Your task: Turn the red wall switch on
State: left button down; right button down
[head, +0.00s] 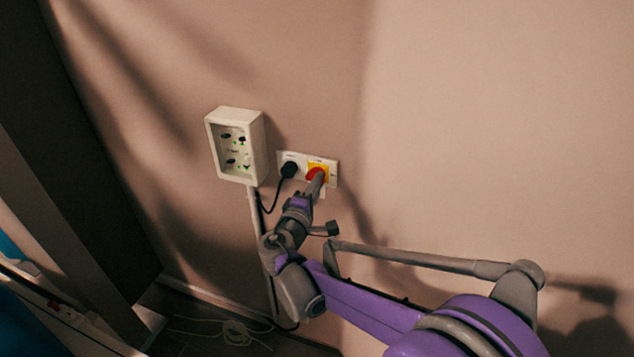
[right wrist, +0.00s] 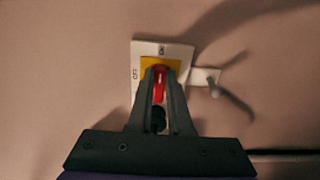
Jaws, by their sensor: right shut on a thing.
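The red wall switch (head: 313,173) is a rotary knob on a yellow square, set on a white wall plate (head: 333,171). My right gripper (head: 317,181) reaches up to it from below in the head view. In the right wrist view the red knob (right wrist: 159,84) shows between the two dark fingers of my right gripper (right wrist: 161,80), which are shut on it. The yellow square (right wrist: 148,65) shows above the fingers, with small dark lettering at the top and left of the white plate. The fingers hide the knob's sides. My left gripper is not in view.
A black plug (head: 289,169) with a hanging cable sits just left of the switch. A white wall box (head: 236,146) with small green lights projects further left. A coiled pale cable (head: 236,332) lies on the floor. The wall to the right is bare.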

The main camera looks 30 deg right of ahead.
dwell(0.3)
jog(key=c, duration=0.8)
grip_release()
jog(key=shift+c, duration=0.2)
jog(key=v, duration=1.1)
jog(key=shift+b, duration=0.45)
